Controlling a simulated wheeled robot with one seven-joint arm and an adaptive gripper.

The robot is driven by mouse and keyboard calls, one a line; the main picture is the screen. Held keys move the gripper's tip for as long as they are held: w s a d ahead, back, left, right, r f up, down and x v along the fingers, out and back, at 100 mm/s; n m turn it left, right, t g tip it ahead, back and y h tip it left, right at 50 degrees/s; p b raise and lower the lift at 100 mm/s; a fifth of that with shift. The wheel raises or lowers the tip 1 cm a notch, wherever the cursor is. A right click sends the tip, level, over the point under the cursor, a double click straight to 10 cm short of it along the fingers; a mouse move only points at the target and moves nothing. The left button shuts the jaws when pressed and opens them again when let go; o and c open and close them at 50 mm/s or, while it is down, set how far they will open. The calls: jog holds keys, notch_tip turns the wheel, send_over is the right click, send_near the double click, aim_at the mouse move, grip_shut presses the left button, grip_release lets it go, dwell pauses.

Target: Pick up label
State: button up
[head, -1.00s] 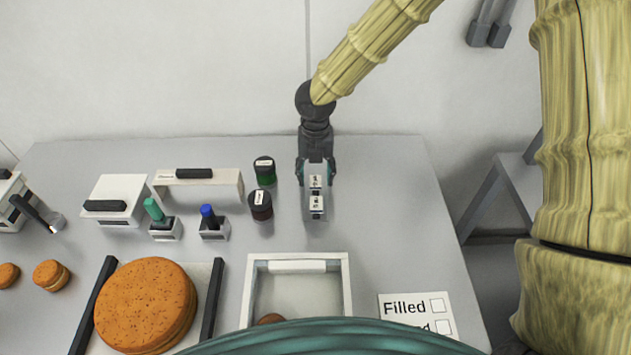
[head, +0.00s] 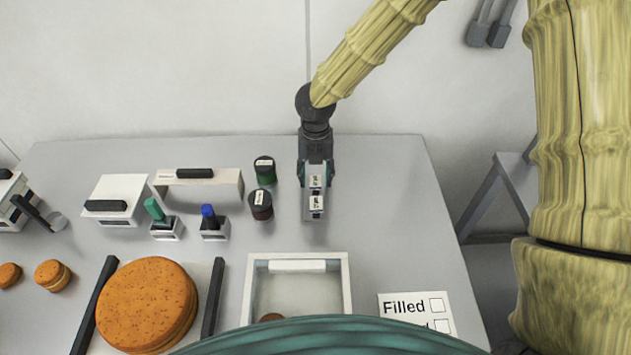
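A narrow grey holder (head: 308,214) stands at the back right of the table. It bears two small white labels with dark print, a rear label (head: 316,181) and a front label (head: 317,203). My gripper (head: 316,174) comes down from the back over the rear end of the holder. Its dark fingers with teal parts lie on either side of the rear label. Whether the fingertips touch the label cannot be made out. The front label is clear of the fingers.
A white-rimmed tray (head: 347,285) is in front. A "Filled" card (head: 405,307) lies front right. The table right of the holder is clear.

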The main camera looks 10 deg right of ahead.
jog(key=c, duration=0.5)
jog(key=shift+r+b, duration=0.15)
jog(key=shift+b, duration=0.25)
